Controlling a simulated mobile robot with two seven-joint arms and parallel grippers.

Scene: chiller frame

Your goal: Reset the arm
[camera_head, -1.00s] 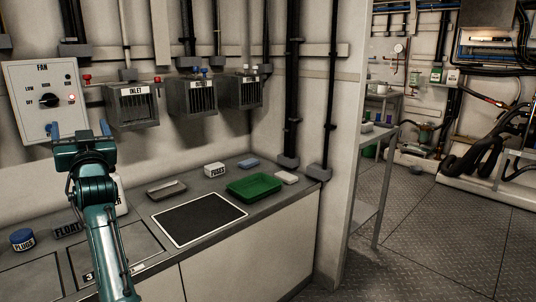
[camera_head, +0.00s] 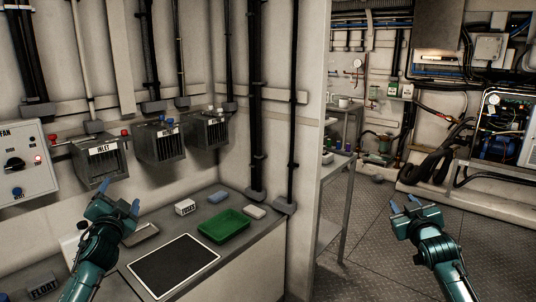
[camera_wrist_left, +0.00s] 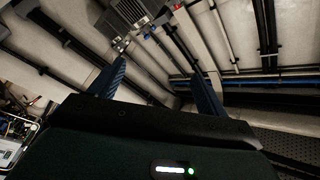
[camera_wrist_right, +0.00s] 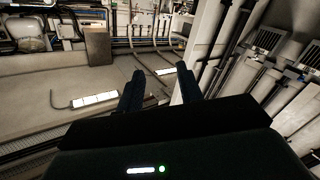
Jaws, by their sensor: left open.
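My left gripper (camera_head: 118,197) is raised over the left part of the counter, below the INLET box (camera_head: 98,160). It is open and empty; its two blue fingers also stand apart in the left wrist view (camera_wrist_left: 156,88). My right gripper (camera_head: 404,204) is raised over the open floor at the right, clear of everything. Its fingers are apart with nothing between them, as the right wrist view (camera_wrist_right: 160,92) also shows. The FAN panel (camera_head: 28,165) is at the left edge, with a black knob and a lit red lamp. Neither gripper touches it.
The counter carries a green tray (camera_head: 224,226), a white FUSES box (camera_head: 185,207), a grey tray (camera_head: 143,234) and a black mat (camera_head: 172,265). A FLOAT label (camera_head: 43,287) is at lower left. A shelf rack (camera_head: 338,190) stands beyond the wall corner. Floor is clear at right.

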